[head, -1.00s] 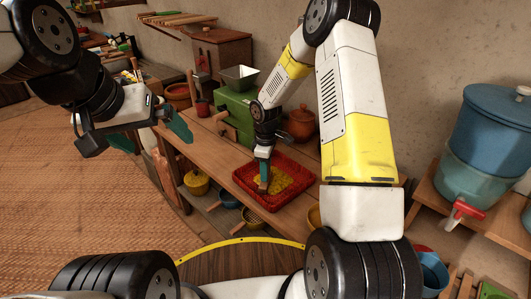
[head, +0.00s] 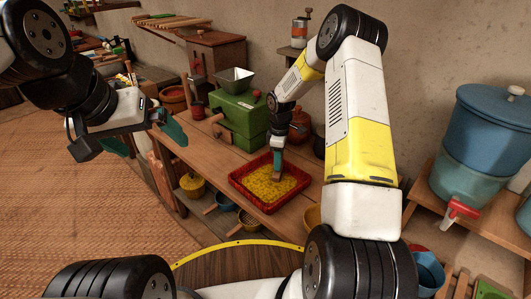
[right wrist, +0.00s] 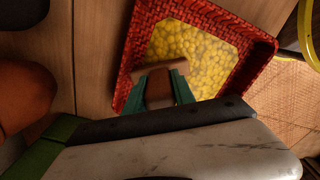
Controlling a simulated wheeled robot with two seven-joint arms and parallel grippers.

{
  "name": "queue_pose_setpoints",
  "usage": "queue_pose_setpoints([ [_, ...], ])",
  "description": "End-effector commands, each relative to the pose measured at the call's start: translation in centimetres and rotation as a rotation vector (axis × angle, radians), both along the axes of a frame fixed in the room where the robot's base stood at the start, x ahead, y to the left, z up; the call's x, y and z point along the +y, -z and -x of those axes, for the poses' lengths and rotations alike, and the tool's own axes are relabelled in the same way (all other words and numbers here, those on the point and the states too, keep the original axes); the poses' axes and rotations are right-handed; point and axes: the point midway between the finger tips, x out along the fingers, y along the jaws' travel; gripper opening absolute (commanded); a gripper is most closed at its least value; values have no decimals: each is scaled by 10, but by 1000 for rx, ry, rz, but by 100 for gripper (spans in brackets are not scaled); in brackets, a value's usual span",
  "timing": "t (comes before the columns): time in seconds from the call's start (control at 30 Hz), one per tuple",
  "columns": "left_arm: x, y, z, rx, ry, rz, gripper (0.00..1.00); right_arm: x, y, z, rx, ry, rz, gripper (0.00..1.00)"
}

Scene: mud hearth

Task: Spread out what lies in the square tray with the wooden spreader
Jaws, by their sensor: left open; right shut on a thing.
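The square red woven tray (head: 238,188) sits on the wooden bench, with yellow bits (head: 268,188) lying across much of its floor. My right gripper (head: 278,163) is above the tray's far side, pointing down, shut on the wooden spreader (head: 277,178). The spreader's lower end is at the yellow bits; exact contact is hard to tell. In the right wrist view the spreader (right wrist: 165,69) shows between the green fingertips, near one wall of the tray (right wrist: 138,45), with the yellow bits (right wrist: 200,55) beside it. My left gripper (head: 146,138) is open and empty, left of the bench.
A green box-shaped device (head: 238,118) and a clay pot (head: 300,125) stand behind the tray. A yellow pot (head: 192,185) and bowls sit on the lower shelf. A blue water dispenser (head: 490,130) stands at the right.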

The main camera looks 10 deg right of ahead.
Motion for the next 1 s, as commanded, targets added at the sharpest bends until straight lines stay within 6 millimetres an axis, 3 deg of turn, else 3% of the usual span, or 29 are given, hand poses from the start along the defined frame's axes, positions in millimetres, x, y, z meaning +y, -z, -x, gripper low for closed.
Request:
queue_pose_setpoints([
  [0.07,0,0,0,0,0,0,100,-4,0,-1,0,0,-1,0],
  [0.67,0,0,0,0,0,0,100,9,0,72,1,-1,0,0],
  [1.0,0,0,0,0,0,0,100,35,0,36,-3,-1,-1,0],
])
